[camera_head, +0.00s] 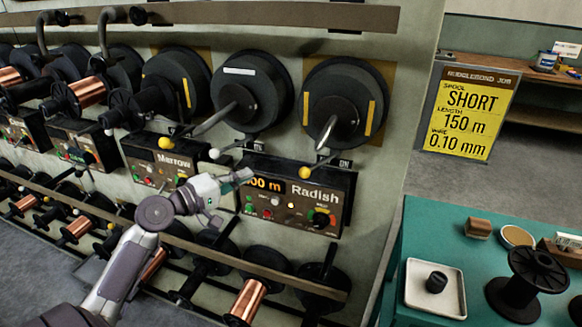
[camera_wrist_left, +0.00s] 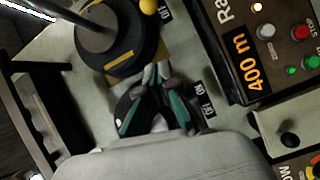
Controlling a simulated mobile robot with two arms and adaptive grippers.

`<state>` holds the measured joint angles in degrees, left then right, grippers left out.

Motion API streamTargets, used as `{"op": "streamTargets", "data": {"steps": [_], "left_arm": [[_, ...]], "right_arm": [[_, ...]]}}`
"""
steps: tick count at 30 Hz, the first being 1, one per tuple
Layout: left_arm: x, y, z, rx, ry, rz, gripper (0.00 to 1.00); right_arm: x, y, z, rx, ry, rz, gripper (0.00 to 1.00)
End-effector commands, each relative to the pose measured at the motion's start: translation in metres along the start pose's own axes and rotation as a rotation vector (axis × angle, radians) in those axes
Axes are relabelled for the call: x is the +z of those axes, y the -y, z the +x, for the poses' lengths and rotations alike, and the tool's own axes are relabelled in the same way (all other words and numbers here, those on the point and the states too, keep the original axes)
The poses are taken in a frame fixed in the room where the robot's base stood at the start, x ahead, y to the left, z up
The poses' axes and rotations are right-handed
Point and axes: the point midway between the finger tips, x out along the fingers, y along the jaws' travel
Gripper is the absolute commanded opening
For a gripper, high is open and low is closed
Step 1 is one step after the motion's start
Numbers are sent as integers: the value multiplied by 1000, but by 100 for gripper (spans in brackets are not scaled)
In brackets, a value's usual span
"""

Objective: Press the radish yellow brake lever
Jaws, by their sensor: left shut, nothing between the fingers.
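The Radish panel (camera_head: 322,212) is a dark box under the rightmost spool positions, with a lit orange display and coloured buttons. Its yellow brake lever knob (camera_head: 305,172) stands at the panel's top edge on a thin stem. My left gripper (camera_head: 247,176) is shut and empty at the panel's upper left, apart from the yellow knob and partly covering the display. In the left wrist view the closed fingertips (camera_wrist_left: 156,74) point toward a dark round hub, and a yellow knob (camera_wrist_left: 149,6) shows at the top edge. My right gripper is not in view.
Large black discs (camera_head: 345,100) stick out above; a rail (camera_head: 270,262) runs below. A teal table (camera_head: 395,265) stands right.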

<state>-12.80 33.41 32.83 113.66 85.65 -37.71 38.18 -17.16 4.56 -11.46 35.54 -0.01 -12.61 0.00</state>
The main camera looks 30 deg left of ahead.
Motion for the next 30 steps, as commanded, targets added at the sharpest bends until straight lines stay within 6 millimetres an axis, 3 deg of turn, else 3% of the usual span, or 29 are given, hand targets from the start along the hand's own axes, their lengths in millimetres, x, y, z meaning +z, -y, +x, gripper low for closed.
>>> {"op": "streamTargets", "data": {"steps": [13, 17, 27, 30], "left_arm": [[-1, -2, 8, 3, -1, 1, 0], [-1, -5, 28, 3, 0, 1, 0], [-1, -5, 101, 3, -2, 0, 0], [15, -4, 105, 0, 1, -3, 0]], "right_arm": [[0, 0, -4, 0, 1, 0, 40], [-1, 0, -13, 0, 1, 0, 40], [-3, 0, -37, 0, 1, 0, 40], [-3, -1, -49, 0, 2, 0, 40]]}}
